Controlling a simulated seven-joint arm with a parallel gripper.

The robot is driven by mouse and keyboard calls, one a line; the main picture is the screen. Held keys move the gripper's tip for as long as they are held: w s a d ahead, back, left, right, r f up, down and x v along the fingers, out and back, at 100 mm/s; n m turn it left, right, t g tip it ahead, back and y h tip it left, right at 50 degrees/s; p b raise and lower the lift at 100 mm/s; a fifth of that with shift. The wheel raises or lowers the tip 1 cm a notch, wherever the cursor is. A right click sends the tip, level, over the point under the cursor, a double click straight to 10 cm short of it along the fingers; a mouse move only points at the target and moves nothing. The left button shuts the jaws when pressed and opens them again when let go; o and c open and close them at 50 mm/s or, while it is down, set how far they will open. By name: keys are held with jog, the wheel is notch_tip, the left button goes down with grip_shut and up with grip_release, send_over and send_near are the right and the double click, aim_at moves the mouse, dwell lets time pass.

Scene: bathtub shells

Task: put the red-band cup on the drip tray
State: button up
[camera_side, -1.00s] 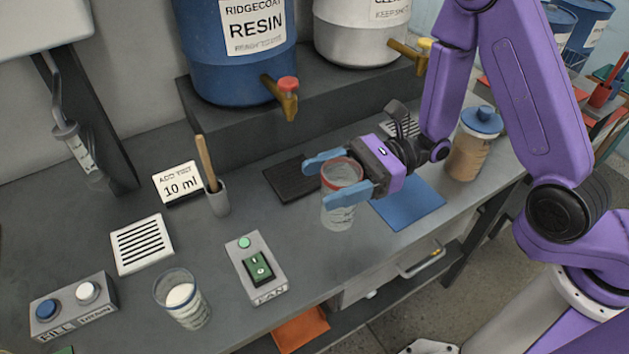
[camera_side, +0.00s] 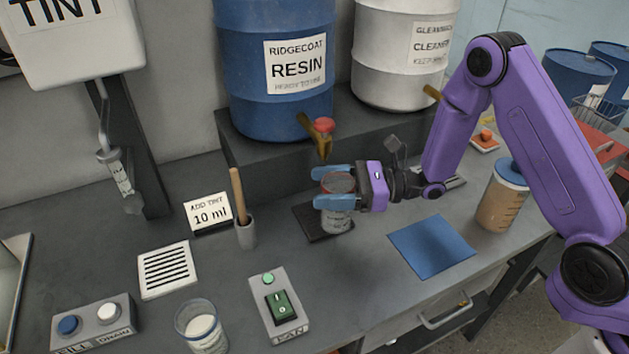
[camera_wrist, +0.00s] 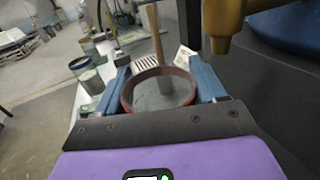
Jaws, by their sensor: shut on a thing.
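The clear cup with the red band (camera_side: 337,219) is upright between the blue fingers of my gripper (camera_side: 318,187), which is shut on it. In the side view its base is over the right part of the dark drip tray (camera_side: 307,222). I cannot tell whether the base touches the tray. In the wrist view, the red band (camera_wrist: 127,98) rings the cup's mouth between the two fingers of my gripper (camera_wrist: 160,72). The inside looks grey, and I cannot tell whether it holds anything. The tray is hidden in the wrist view.
The resin drum's tap (camera_side: 320,135) hangs just behind and above the cup. A blue mat (camera_side: 432,246) lies to the right, with a lidded jar (camera_side: 503,198) beyond. A stirring-stick holder (camera_side: 245,232), fan switch (camera_side: 279,303) and another cup (camera_side: 203,330) stand to the left.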

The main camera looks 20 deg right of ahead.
jog(key=w+f, duration=0.3)
jog(key=w, duration=0.3)
jog(key=shift+w+f, duration=0.15)
jog(key=shift+f, duration=0.1)
dwell(0.3)
jog(key=o, duration=1.3)
jog(key=shift+f, duration=0.15)
jog(key=v, duration=1.2)
